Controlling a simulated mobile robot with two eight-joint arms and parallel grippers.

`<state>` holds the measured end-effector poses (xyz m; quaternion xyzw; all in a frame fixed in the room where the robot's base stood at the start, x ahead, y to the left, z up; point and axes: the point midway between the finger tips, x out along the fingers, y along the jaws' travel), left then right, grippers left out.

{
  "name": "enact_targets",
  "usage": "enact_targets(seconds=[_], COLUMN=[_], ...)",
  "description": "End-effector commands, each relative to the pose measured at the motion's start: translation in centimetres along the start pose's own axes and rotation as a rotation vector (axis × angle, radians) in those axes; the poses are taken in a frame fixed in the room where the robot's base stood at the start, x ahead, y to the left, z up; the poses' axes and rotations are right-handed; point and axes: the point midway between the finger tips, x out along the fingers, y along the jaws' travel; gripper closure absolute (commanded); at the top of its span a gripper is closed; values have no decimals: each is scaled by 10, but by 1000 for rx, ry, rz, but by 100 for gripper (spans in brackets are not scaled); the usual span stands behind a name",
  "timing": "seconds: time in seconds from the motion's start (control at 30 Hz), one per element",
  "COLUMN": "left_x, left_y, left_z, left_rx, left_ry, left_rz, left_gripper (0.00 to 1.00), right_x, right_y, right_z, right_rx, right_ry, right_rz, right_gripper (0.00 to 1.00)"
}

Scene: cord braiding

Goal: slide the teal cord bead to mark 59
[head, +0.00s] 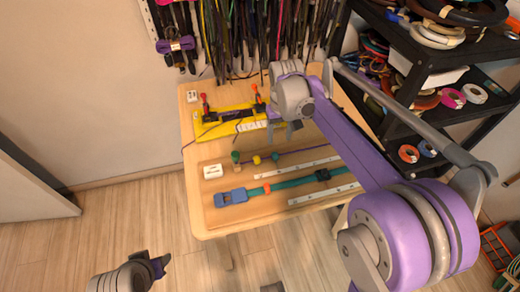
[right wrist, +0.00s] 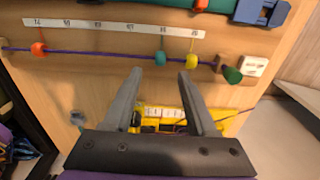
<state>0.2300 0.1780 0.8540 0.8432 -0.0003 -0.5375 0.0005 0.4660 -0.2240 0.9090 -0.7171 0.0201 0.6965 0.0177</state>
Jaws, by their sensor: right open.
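The teal bead (right wrist: 160,58) sits on the purple cord (right wrist: 100,53) beneath the printed scale (right wrist: 115,27). It also shows in the head view (head: 276,156). The yellow bead (right wrist: 191,61) is just right of it in the right wrist view, with a small gap. The orange bead (right wrist: 38,48) is far left on the cord. My right gripper (right wrist: 160,72) is open and empty, its fingertips just short of the cord, with the teal bead lined up between them. My left gripper (head: 160,268) is low in the head view, off the table; its jaw opening is unclear. The scale's small numbers are hard to read.
A green peg (right wrist: 232,75) and a white label block (right wrist: 255,66) stand at the cord's end. A teal strap with a blue buckle (head: 231,197) lies along the board's front. A yellow fixture (head: 222,125) is behind. A black shelf (head: 418,100) stands at right.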

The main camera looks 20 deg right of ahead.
Motion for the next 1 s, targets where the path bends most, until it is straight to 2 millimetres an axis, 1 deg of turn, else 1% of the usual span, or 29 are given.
enact_targets(seconds=[0.03,0.1,0.27,0.37,0.6,0.73,0.9,1.0], left_x=[3,4,5,6,11,13,14,14], left_y=[0,0,0,0,0,0,0,0], left_z=[2,3,3,4,7,8,9,9], left_rx=[0,0,0,0,0,0,0,0], left_ry=[-1,-2,-2,-2,-4,-5,-5,-5], left_rz=[0,0,0,0,0,0,0,0], left_gripper=[50,50,50,50,50,50,50,50], right_x=[6,10,20,34,80,101,116,119], right_y=[2,4,5,5,4,4,4,4], right_z=[-7,-12,-15,-15,-13,-12,-12,-12], right_rx=[3,4,4,4,4,4,4,4], right_ry=[-14,-26,-35,-34,-33,-32,-32,-32], right_rz=[0,-1,-1,-1,-1,-1,-1,-1], right_gripper=[43,43,43,43,43,43,43,43])
